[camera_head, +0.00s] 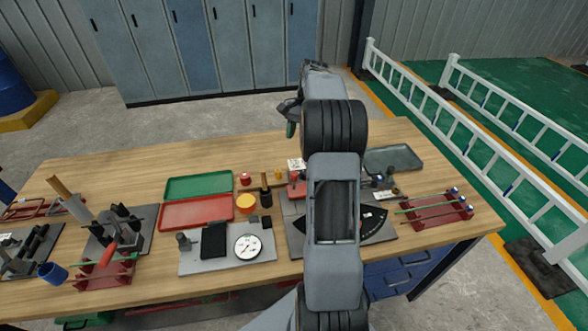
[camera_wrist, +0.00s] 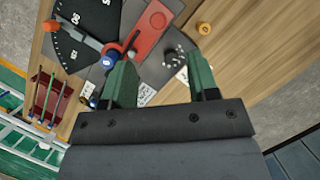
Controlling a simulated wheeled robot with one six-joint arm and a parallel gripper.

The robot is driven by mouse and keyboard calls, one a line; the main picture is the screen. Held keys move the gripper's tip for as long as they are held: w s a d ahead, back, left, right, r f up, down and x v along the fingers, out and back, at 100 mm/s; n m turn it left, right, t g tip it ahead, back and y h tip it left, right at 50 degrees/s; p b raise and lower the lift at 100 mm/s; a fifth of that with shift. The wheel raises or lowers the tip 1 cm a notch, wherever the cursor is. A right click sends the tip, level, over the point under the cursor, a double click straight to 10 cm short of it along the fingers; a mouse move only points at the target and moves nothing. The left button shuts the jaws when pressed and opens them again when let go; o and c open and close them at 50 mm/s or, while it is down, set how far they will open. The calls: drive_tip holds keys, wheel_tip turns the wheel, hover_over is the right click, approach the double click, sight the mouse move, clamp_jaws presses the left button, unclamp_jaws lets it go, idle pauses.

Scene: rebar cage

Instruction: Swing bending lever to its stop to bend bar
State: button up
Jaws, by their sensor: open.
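The bending station is a grey plate with a black angle dial (camera_wrist: 85,22) and a red block (camera_wrist: 152,28). A grey lever-like arm (camera_wrist: 80,36) with an orange mark crosses the dial, near a blue-ended cylinder (camera_wrist: 109,59). In the head view the dial (camera_head: 372,221) shows partly behind my arm, with a red part (camera_head: 297,188) to its left. My gripper (camera_wrist: 161,82) is open and empty, its green fingertips apart, above the table; it also shows in the head view (camera_head: 291,117). I cannot tell whether a bar sits in the bender.
A red rack (camera_head: 432,209) with several bars stands at the table's right. Green (camera_head: 199,185) and red (camera_head: 197,212) trays and a plate with a white gauge (camera_head: 248,246) lie left of my arm. White railings (camera_head: 480,130) stand beyond the table.

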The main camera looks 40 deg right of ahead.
sight(294, 173)
drive_tip(key=shift+m, duration=0.3)
drive_tip(key=x, duration=0.4)
drive_tip(key=p+x, duration=0.1)
drive_tip(key=x, duration=0.4)
drive_tip(key=d+x, duration=0.1)
drive_tip(key=x, duration=0.3)
drive_tip(key=shift+s+f, duration=0.1)
drive_tip(key=shift+f, duration=0.35)
clamp_jaws()
